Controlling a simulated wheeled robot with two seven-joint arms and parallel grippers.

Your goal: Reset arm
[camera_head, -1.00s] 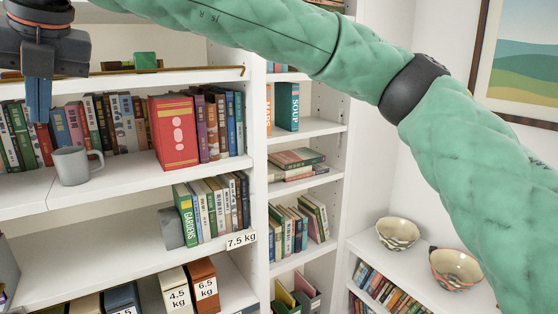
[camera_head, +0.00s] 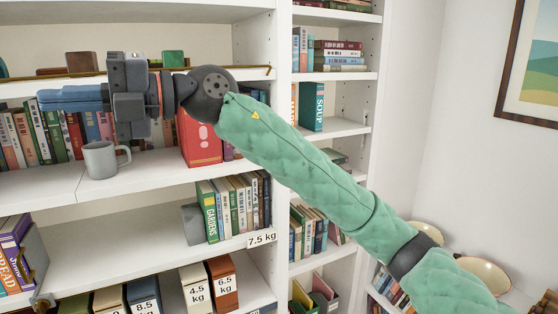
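My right arm comes in from the lower right, covered in a green quilted sleeve. My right gripper (camera_head: 42,99) is at the upper left, in front of the book row, with its blue fingers pointing left. The fingers lie together, with nothing seen between them. A grey mug (camera_head: 100,160) stands on the shelf just below the gripper, apart from it. A large red book (camera_head: 200,143) stands behind the arm, its upper part hidden by the wrist. My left gripper is not in view.
A white bookcase (camera_head: 130,187) fills the left and middle. A lower shelf holds books by the "7.5 kg" label (camera_head: 262,239). Weight-marked boxes (camera_head: 195,288) stand below. Two bowls (camera_head: 484,275) at the right are partly behind my arm. A picture (camera_head: 530,70) hangs there.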

